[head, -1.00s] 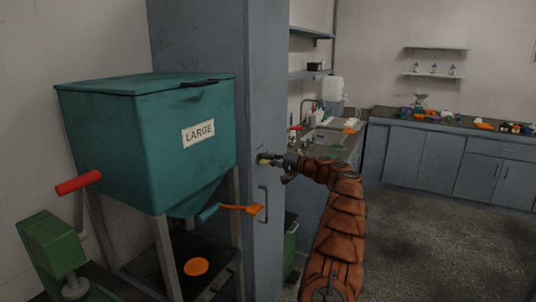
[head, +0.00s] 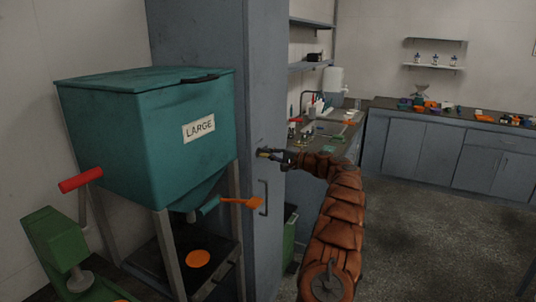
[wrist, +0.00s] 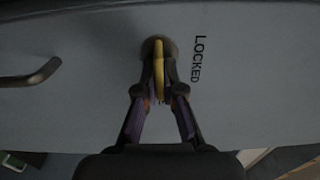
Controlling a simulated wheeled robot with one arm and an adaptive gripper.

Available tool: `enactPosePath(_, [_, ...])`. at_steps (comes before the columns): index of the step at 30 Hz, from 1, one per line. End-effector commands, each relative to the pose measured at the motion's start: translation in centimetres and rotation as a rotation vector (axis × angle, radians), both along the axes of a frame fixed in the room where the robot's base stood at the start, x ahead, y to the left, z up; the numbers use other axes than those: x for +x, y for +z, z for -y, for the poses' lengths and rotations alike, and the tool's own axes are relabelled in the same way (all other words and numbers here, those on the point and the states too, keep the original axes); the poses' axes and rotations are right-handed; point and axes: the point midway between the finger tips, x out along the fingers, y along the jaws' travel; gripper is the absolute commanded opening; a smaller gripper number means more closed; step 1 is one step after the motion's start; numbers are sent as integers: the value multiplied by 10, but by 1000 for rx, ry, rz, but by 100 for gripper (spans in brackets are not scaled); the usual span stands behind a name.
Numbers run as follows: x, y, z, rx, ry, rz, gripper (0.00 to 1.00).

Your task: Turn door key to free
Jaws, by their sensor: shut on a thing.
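The door key (wrist: 159,62) is yellow and sits at a round dark lock in the grey cabinet door (wrist: 95,40). In the wrist view it stands upright, with its narrow edge towards me. My gripper (wrist: 160,80) is shut on the key, one finger on each side. Black lettering, LOCKED (wrist: 198,59), is to the right of the lock in the wrist view. In the head view my gripper (head: 270,154) is at the cabinet door (head: 264,100), above the door handle (head: 264,198). The part of the key inside the lock is hidden.
The teal hopper marked LARGE (head: 150,130) stands left of the cabinet, with an orange-ended lever (head: 254,203) reaching towards the door. A counter with a sink (head: 325,127) lies beyond the cabinet. The floor (head: 420,230) at the right is clear.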

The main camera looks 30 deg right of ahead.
Motion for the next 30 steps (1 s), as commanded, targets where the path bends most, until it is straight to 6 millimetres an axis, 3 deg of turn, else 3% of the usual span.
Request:
enactPosePath(2, [0,1,1,0,-3,1,0])
enactPosePath(3, [0,1,1,0,-3,1,11])
enactPosePath(9, [0,0,0,0,-1,1,32])
enactPosePath(20, [-2,0,1,-1,-1,1,32])
enactPosePath(25, [-17,2,10,0,-2,1,32])
enactPosePath(30, [-45,2,27,0,-2,4,32])
